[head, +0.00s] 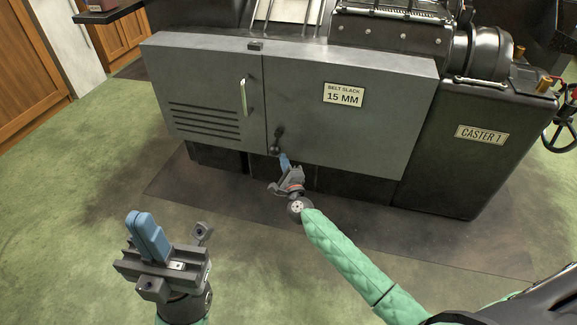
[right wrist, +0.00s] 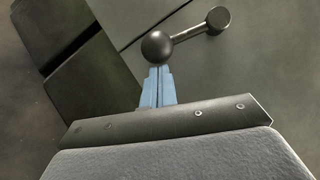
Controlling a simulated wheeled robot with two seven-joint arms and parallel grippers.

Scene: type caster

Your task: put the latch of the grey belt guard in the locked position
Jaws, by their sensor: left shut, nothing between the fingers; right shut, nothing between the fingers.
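The grey belt guard (head: 300,110) is a wide box cover on the machine's front, with a louvred door on its left part. Its latch (head: 277,142) is a dark lever with a ball knob, just right of the door seam, its knob end hanging down and slightly left. In the right wrist view the ball knob (right wrist: 157,47) and the pivot (right wrist: 217,19) show. My right gripper (head: 284,160) is shut, its blue fingertips (right wrist: 157,75) right at the knob; whether they touch it I cannot tell. My left gripper (head: 146,235) is shut and empty, away from the guard.
The door has a pale upright handle (head: 243,97). A "BELT SLACK 15 MM" plate (head: 344,95) is on the guard's right part. The "CASTER 1" cabinet (head: 470,150) stands at right. Green floor (head: 90,160) is clear at left.

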